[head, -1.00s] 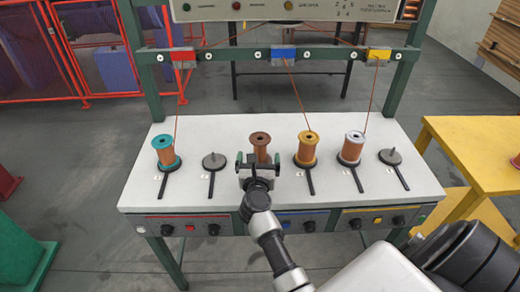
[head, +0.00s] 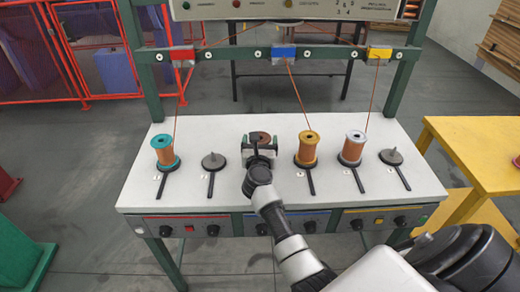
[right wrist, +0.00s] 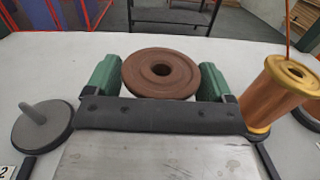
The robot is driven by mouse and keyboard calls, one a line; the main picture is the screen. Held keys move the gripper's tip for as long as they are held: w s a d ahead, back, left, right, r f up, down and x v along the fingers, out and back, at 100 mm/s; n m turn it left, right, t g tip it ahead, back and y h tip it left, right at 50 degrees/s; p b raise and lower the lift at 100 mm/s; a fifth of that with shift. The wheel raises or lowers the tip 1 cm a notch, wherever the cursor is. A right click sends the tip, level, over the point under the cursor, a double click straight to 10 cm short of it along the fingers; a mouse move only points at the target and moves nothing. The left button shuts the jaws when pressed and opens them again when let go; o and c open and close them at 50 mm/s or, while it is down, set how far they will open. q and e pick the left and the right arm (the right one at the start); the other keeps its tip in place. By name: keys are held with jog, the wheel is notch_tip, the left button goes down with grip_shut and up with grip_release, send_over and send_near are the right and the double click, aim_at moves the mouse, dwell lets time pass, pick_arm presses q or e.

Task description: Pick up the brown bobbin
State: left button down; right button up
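The brown bobbin (head: 262,136) stands upright on the white table, left of the yellow bobbin. Its top flange (right wrist: 160,72) shows large in the right wrist view; its lower body is hidden behind my gripper. My right gripper (head: 262,145) is at the near side of the bobbin. Its two green fingers (right wrist: 162,77) are spread, one on each side of the flange, with little space beside it. The gripper looks open; contact with the bobbin cannot be made out. My left gripper is not in view.
The yellow bobbin (head: 307,149) stands close on the right, with a white-topped bobbin (head: 352,149) beyond. An empty spindle (head: 213,161) is on the left, then a teal bobbin (head: 164,152). Wires run up to the green frame (head: 156,110). A yellow table (head: 475,140) stands right.

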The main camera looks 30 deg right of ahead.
jog(key=c, duration=0.6)
jog(key=shift+r, duration=0.1)
jog(key=shift+c, duration=0.2)
